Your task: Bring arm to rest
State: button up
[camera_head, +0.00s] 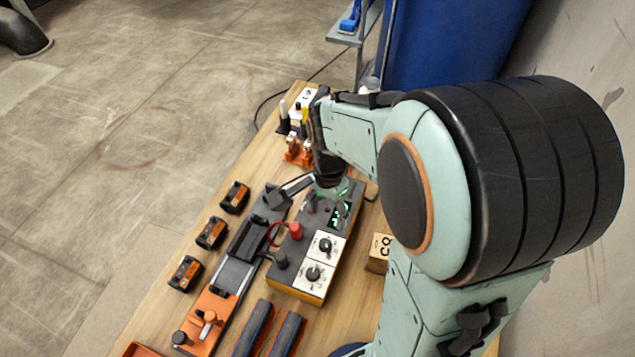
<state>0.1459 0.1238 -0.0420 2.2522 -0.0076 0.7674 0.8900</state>
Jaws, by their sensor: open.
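My arm reaches in from the right and crosses over the wooden workbench (170,290). My gripper (330,188) is at the arm's far end, pointing down above the back part of a grey box with knobs (297,258). It looks small and partly hidden by my wrist, and its jaws are open. I see nothing held in it. I cannot tell how far its tips are above the box.
Several black-and-orange blocks (211,233) line the bench's left edge. A rail fixture with an orange end (210,318) lies beside the box. Orange holders with bottles (297,150) stand behind. A labelled wooden block (378,252) sits right.

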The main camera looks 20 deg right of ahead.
jog(key=shift+r, duration=0.15)
dwell(0.3)
notch_tip(320, 180, up, 5)
jog(key=a+n+t, duration=0.1)
jog(key=a+t, duration=0.1)
jog(key=s+a+n+g, duration=0.1)
jog(key=s+a+n, duration=0.1)
jog(key=s+n, duration=0.4)
jog(key=s+a+r+n+g, duration=0.1)
jog(key=s+a+n, duration=0.1)
jog(key=s+n, duration=0.4)
jog(key=shift+s+a+r+y, duration=0.2)
jog(key=shift+s+a+y, duration=0.15)
jog(key=shift+s, duration=0.8)
dwell(0.8)
